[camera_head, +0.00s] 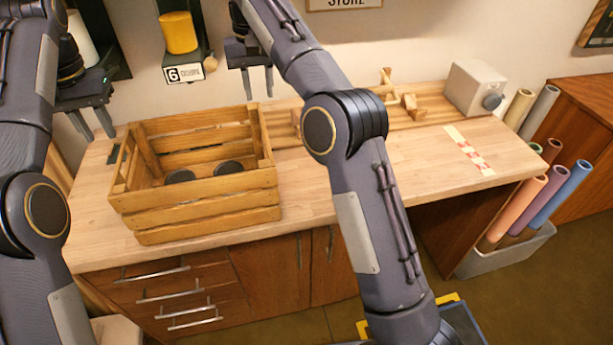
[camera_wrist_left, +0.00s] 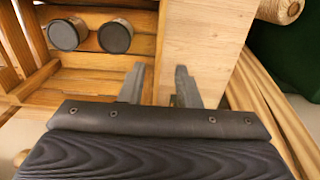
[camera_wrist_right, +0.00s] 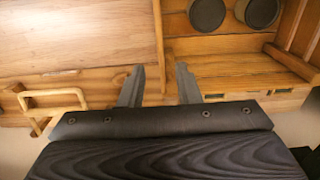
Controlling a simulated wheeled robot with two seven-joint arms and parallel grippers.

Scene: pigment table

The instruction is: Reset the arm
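My left gripper (camera_head: 92,122) is above the left end of the table, just left of the wooden crate (camera_head: 207,212). Its fingers are apart with nothing between them, as the left wrist view (camera_wrist_left: 160,85) shows. My right gripper (camera_head: 258,82) is raised above the back right corner of the crate. Its fingers are also apart and empty in the right wrist view (camera_wrist_right: 160,82). My right arm (camera_head: 350,190) crosses the middle of the head view and hides part of the table.
Two dark-topped round jars (camera_head: 229,167) stand inside the crate. A yellow cylinder (camera_head: 179,32) sits in a wall holder labelled 6. A grey-white box (camera_head: 475,87) and small wooden pieces (camera_head: 408,104) are at the back. Bare tabletop (camera_head: 425,160) lies right of my arm.

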